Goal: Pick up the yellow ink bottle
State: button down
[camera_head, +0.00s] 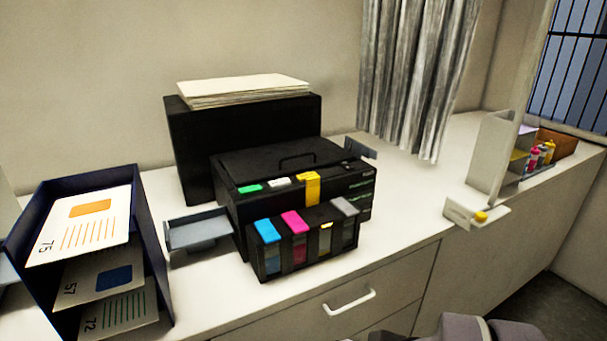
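Several small bottles stand close together in a holder on the counter at the far right. One with yellow on it (549,148) is beside a pink-red bottle (533,159). They are small and partly overlap, so I cannot tell their exact shapes. A black printer (350,187) stands mid-counter with a tank block (270,268) on its front. The block has blue, pink and grey caps, and one tank between the pink and grey ones has its top open. An upright yellow piece (312,190) stands behind that tank. My gripper is not in view; only grey parts of my arm show at the bottom right.
A pale upright panel (488,155) stands left of the bottles, partly screening them. A small yellow knob (481,216) sits on a white ledge in front of it. A dark blue paper rack (150,240) stands at left. Counter between printer and panel is clear.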

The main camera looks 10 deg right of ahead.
aim_at(551, 146)
jog(key=z, duration=1.65)
jog(key=i+l, duration=0.25)
jog(key=i, duration=0.25)
jog(key=i+l+u, duration=0.15)
jog(key=i, duration=0.35)
jog(key=i+l, duration=0.4)
jog(key=i+l+u, duration=0.1)
jog(key=i+l, duration=0.25)
jog(key=i, duration=0.25)
jog(key=i+u, duration=0.1)
jog(key=i, duration=0.55)
jog(key=i+l+u, duration=0.1)
jog(key=i, duration=0.55)
